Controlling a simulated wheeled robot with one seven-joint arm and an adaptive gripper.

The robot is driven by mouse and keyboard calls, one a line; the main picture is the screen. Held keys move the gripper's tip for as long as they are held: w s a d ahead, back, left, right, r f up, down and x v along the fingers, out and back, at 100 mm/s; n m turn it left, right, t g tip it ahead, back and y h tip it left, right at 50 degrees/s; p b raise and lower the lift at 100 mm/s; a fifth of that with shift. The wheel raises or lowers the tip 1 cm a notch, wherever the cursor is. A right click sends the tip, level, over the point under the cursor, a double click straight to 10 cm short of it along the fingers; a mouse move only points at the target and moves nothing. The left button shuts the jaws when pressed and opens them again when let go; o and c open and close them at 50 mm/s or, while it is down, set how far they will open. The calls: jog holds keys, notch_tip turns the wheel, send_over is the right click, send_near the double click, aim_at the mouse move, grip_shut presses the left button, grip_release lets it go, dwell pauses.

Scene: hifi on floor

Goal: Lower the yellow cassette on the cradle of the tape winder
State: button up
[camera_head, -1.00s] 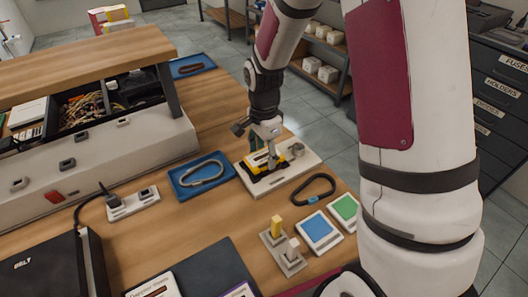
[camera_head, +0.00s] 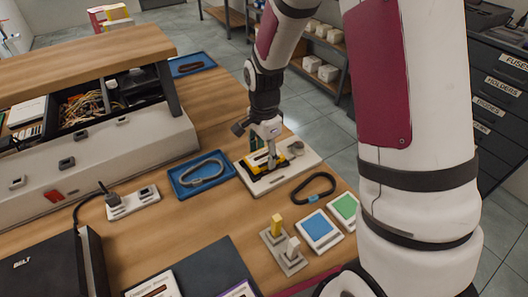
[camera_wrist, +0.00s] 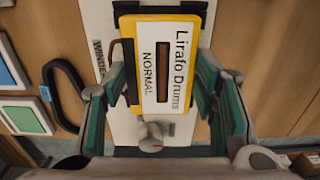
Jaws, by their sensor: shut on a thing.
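The yellow cassette (camera_head: 281,160) is over the cradle part of the tape winder (camera_head: 262,187), a white board on the wooden bench. In the wrist view the cassette (camera_wrist: 178,18) shows its white label, "Lirafo Drums NORMAL", and a dark window. My gripper (camera_wrist: 160,92) is shut on it, with one green-padded finger on each side. My gripper (camera_head: 271,163) also shows in the head view, pointing down. The winder's grey knob (camera_wrist: 151,134) stands beside the cassette. The cassette hides the cradle, so I cannot tell whether they touch.
A blue tray (camera_head: 180,190) with a grey belt lies left of the winder. A black belt loop (camera_head: 313,188) lies at its front right. The bench edge is close behind.

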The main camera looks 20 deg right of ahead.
jog(key=shift+f+b, duration=0.3)
jog(key=shift+f, duration=0.35)
dwell(0.6)
jog(key=o, duration=1.2)
jog(key=shift+r, duration=0.1)
jog(key=shift+r+p, duration=2.15)
jog(key=shift+r, duration=6.75)
